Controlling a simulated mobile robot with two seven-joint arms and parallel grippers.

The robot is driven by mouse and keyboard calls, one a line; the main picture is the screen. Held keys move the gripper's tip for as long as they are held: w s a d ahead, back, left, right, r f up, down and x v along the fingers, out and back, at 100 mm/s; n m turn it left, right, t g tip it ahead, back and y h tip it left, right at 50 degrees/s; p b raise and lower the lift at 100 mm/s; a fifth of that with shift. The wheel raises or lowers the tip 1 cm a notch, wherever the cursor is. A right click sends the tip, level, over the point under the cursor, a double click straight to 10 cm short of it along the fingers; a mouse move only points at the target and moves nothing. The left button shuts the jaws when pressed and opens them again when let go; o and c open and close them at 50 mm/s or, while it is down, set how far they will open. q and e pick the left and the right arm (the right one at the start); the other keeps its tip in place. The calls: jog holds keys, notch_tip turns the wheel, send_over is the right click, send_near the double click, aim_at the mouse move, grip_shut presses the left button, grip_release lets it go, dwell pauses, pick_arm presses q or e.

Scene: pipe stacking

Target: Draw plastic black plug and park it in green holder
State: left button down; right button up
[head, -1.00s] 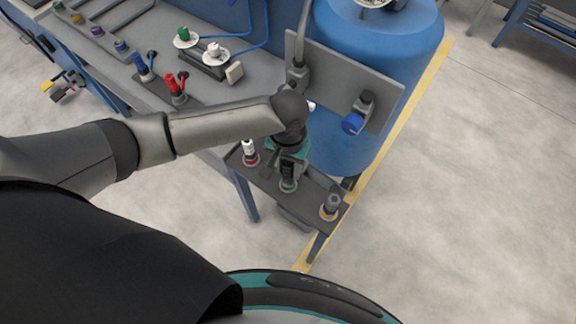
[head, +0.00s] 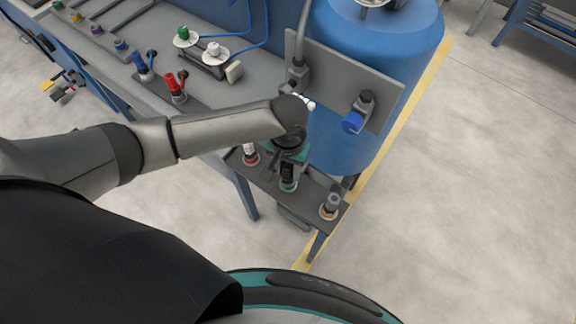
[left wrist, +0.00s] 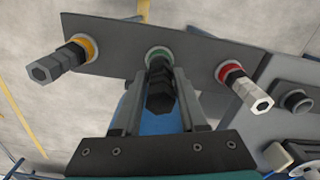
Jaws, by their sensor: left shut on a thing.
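My left gripper (left wrist: 160,100) points down at the small grey rack (left wrist: 108,28); it also shows in the head view (head: 288,162). It is shut on the black plug (left wrist: 160,93), which is between its two fingers. The far end of the plug is at the green-ringed holder (left wrist: 158,54), the middle one of the rack. In the head view the green ring (head: 288,187) surrounds the plug's lower end. I cannot tell how deep the plug sits, as the fingers and the plug hide part of the ring. My right gripper is out of view.
A dark grey plug (left wrist: 55,62) stands in the yellow-ringed holder and a white-tipped plug (left wrist: 245,88) in the red-ringed one, either side of the gripper. Open floor lies right.

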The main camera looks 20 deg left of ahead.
pick_arm(q)
jog(key=shift+f, duration=0.95)
dwell(0.5)
jog(key=shift+c, duration=1.9)
grip_release()
notch_tip(320, 180, up, 15)
jog(key=p, duration=0.3)
jog(key=shift+r, duration=0.15)
